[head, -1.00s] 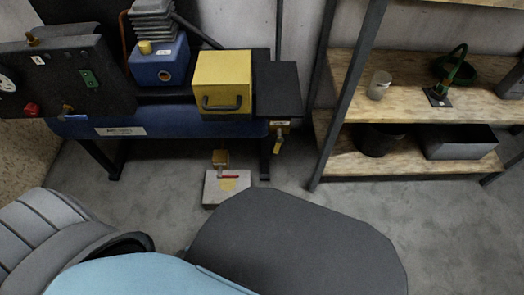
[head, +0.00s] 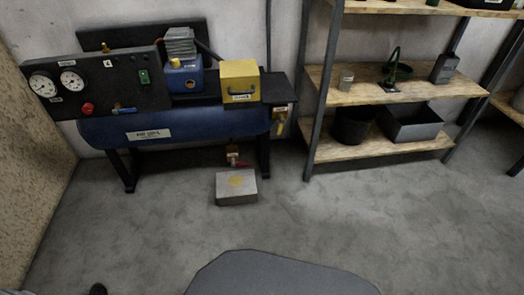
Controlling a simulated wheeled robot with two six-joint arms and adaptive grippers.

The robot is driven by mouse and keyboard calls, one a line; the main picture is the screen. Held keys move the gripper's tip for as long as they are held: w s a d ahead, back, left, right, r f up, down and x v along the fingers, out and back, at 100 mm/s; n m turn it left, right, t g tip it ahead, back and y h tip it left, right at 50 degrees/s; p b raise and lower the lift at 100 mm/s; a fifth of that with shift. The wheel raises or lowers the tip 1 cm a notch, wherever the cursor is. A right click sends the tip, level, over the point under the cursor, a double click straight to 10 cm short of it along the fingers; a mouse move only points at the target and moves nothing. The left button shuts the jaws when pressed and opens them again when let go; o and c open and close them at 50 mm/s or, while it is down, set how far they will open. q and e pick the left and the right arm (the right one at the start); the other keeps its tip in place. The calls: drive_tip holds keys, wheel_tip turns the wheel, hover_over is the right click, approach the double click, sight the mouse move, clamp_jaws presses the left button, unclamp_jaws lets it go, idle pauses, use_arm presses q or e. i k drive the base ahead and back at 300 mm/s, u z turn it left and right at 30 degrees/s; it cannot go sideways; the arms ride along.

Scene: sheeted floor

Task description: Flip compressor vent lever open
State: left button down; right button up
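The compressor is a blue horizontal tank (head: 195,124) on black legs against the wall. A yellow lever (head: 280,126) hangs down at its right end, below a small label plate whose text is too small to read. A brass valve (head: 232,153) with a red handle (head: 243,164) sits low under the tank. A blue lever (head: 124,110) is on the black gauge panel (head: 108,88). I cannot tell from the labels which lever is the vent lever. Neither of my grippers is in view.
A yellow box (head: 240,80) with a handle sits above the tank's right end. A grey box (head: 236,190) stands on the floor in front of the valve. A shelf rack (head: 400,90) is to the right. The grey floor (head: 330,220) in front is clear.

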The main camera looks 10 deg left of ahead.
sight(282, 120)
drive_tip(key=u, duration=0.8)
drive_tip(key=i, duration=1.1)
drive_tip(key=z, duration=0.1)
